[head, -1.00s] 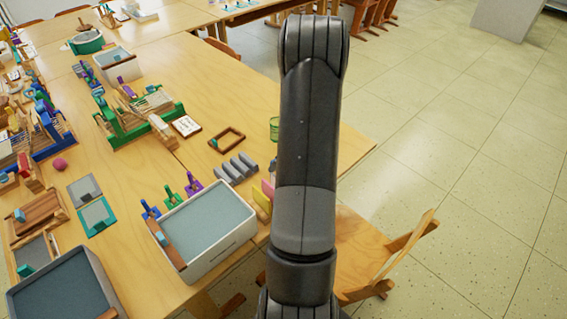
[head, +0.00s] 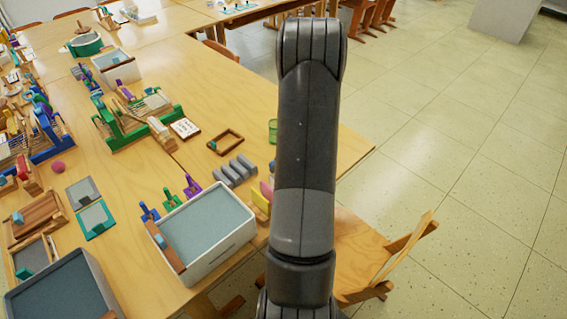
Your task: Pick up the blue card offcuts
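I cannot make out any blue card offcuts for certain on the wooden table (head: 225,97). My arm rises through the middle of the view and covers part of the table's right edge. My gripper is out of view.
Blue, green and purple tools (head: 170,199) stand behind the tray. Grey blocks (head: 236,170), a wooden frame (head: 226,141) and a green loom (head: 137,122) lie farther back. A wooden chair (head: 372,262) stands at the table's right side.

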